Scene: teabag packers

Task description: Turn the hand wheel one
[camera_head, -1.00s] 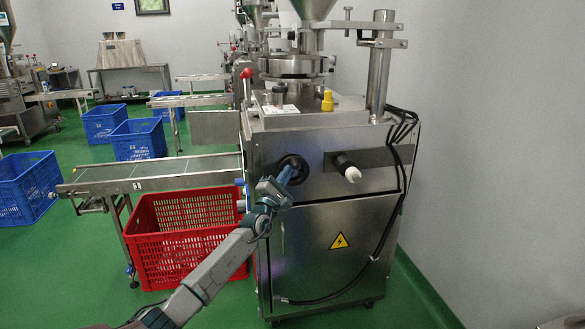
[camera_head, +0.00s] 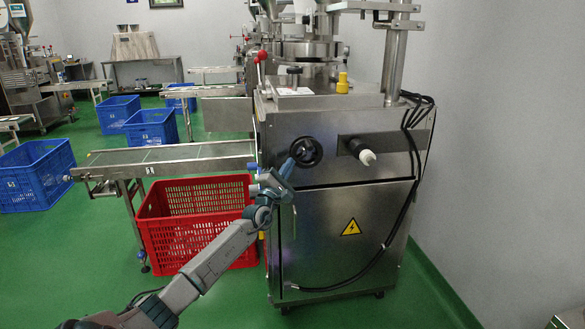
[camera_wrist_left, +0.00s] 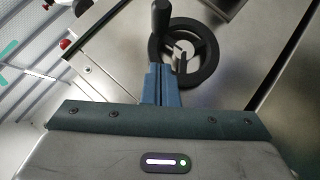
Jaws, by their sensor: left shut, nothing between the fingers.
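The black hand wheel (camera_head: 306,152) is on the front panel of the steel packing machine, near its upper left corner. In the left wrist view the wheel (camera_wrist_left: 207,52) shows as a black ring with a light hub, and its upright handle (camera_wrist_left: 161,25) stands at its left side. My left gripper (camera_head: 289,165) is shut and empty, its tips just at the lower left of the wheel. In the left wrist view its blue fingers (camera_wrist_left: 158,84) are together, close below the handle; I cannot tell whether they touch it. My right gripper is not in view.
The steel machine (camera_head: 330,240) has a white-tipped black knob (camera_head: 366,156) right of the wheel and hanging black cables. A red crate (camera_head: 190,235) stands under the conveyor (camera_head: 170,160) to the left. Green floor (camera_head: 80,255) is open in front.

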